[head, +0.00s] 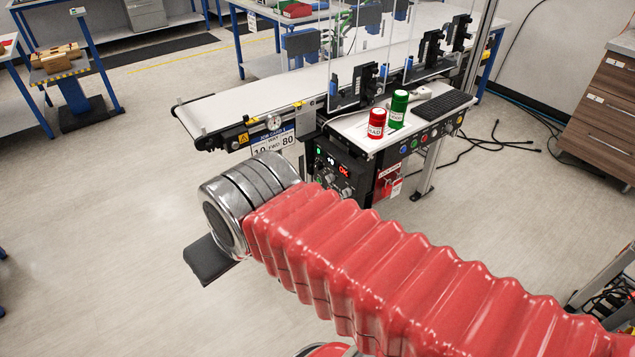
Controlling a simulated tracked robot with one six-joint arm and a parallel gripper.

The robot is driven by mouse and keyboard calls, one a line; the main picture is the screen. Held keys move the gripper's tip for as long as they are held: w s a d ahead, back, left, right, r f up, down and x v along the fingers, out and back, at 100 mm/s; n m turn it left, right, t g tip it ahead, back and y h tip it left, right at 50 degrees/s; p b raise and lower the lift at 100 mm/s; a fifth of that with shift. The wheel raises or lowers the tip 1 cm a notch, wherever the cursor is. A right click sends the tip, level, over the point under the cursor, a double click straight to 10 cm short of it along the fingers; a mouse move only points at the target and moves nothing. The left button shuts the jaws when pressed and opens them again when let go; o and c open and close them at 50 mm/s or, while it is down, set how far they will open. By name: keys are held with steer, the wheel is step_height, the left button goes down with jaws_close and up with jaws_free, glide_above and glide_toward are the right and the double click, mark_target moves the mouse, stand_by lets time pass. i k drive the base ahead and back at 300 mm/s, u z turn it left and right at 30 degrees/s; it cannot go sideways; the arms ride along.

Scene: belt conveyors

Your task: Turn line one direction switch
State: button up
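A belt conveyor (260,103) with a white belt runs from the left middle toward the upper right. A black control panel (327,160) with knobs, small lit indicators and a red display hangs under its near side. Several knobs (345,192) show low on the panel, partly behind my arm. The labels are too small to tell which is the line one direction switch. My gripper (210,260) shows only as a dark flat part below the silver wrist, in front of and left of the panel. It appears apart from the panel; its fingertips cannot be made out.
A red canister (376,123) and a green canister (398,109) stand on a side shelf near a keyboard (443,104). A red tag (388,180) hangs below. Cables lie on the floor at right, by a drawer cabinet (602,115).

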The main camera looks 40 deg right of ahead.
mark_target(331, 177)
steer(key=u, duration=0.05)
steer(key=i, duration=1)
steer(key=z, duration=0.05)
